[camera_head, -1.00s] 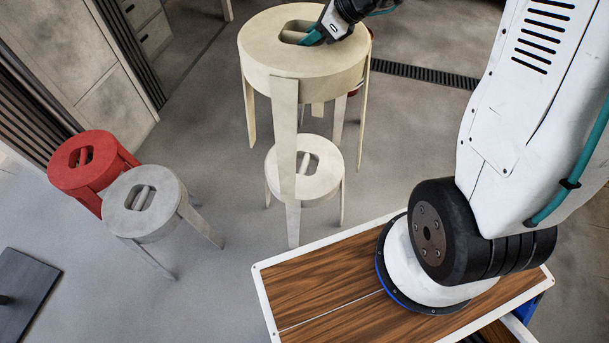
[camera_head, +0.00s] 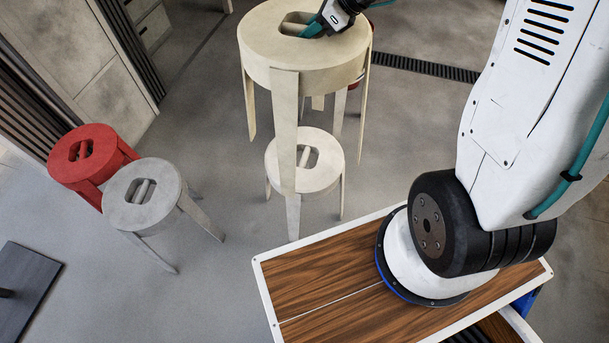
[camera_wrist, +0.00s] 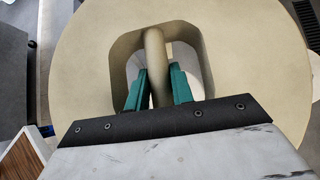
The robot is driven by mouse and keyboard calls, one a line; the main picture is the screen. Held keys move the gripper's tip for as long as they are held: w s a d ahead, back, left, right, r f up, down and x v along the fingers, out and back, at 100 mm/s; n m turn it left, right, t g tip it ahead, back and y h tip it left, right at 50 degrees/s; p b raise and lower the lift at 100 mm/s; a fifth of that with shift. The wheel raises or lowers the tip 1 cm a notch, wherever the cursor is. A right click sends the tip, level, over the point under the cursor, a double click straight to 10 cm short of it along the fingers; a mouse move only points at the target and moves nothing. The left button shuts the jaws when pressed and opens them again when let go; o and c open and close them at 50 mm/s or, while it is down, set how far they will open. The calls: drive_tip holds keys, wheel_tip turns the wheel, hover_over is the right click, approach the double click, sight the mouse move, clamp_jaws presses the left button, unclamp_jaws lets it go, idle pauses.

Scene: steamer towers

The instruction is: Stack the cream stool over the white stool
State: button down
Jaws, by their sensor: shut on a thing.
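The cream stool (camera_head: 310,65) hangs in the air at the top centre of the head view, upright, its legs splayed down. My gripper (camera_head: 309,30) is shut on the handle bar in its seat opening. In the wrist view the teal fingers of my gripper (camera_wrist: 158,92) stand on both sides of the bar of the cream stool (camera_wrist: 80,50).
A grey stool (camera_head: 130,207) and a red stool (camera_head: 72,165) stand close together at the left. A red thing, mostly hidden, shows behind the cream stool. My wood-topped base is at lower right. A dark board (camera_head: 25,290) lies at lower left. Floor between is free.

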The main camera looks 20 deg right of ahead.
drive_tip(key=shift+f, duration=1.65)
wheel_tip(320, 180, down, 7)
idle(6.0)
